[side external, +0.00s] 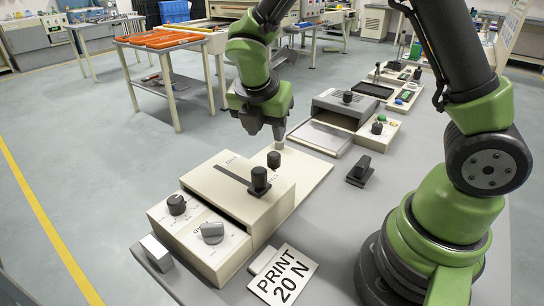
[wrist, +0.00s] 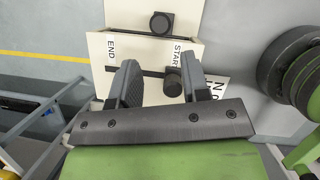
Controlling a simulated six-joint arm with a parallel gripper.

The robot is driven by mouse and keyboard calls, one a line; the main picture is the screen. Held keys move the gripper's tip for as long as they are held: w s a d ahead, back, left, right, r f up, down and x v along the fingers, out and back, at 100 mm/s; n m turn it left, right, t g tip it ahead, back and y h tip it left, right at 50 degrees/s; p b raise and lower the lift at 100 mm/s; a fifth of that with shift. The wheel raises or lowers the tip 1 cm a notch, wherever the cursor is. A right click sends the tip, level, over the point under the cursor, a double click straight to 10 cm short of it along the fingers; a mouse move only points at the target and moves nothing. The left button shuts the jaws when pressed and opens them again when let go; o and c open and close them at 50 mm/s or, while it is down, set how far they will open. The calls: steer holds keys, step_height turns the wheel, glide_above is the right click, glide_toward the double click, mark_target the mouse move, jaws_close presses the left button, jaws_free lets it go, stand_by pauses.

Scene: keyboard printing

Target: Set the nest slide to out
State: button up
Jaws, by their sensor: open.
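My gripper (side external: 264,132) is open and empty, held above the beige machine (side external: 215,205). In the wrist view its two fingers (wrist: 162,80) stand apart. A black knob (side external: 259,180) sits at one end of a dark slot on the machine's top; in the wrist view this slot knob (wrist: 173,84) is by the START label, with END at the left. A second black knob (side external: 274,158) stands on a flat beige plate (side external: 309,172) reaching out behind the machine; the wrist view shows it at the top (wrist: 162,22). No readable label marks the nest slide.
Dials (side external: 177,204) are on the machine's front panel. A PRINT 20 N sign (side external: 284,275) stands beside it. A black block (side external: 359,171) lies on the grey bench to the right. A second machine (side external: 347,104) with a shallow tray (side external: 320,138) stands behind.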

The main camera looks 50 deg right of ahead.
mark_target(274, 154)
steer(key=x, duration=0.9)
steer(key=shift+w+d+f, duration=0.1)
steer(key=shift+d+f, duration=0.15)
steer(key=shift+f, duration=0.05)
jaws_close()
steer(key=d, duration=1.5)
steer(key=shift+d, duration=0.3)
jaws_free()
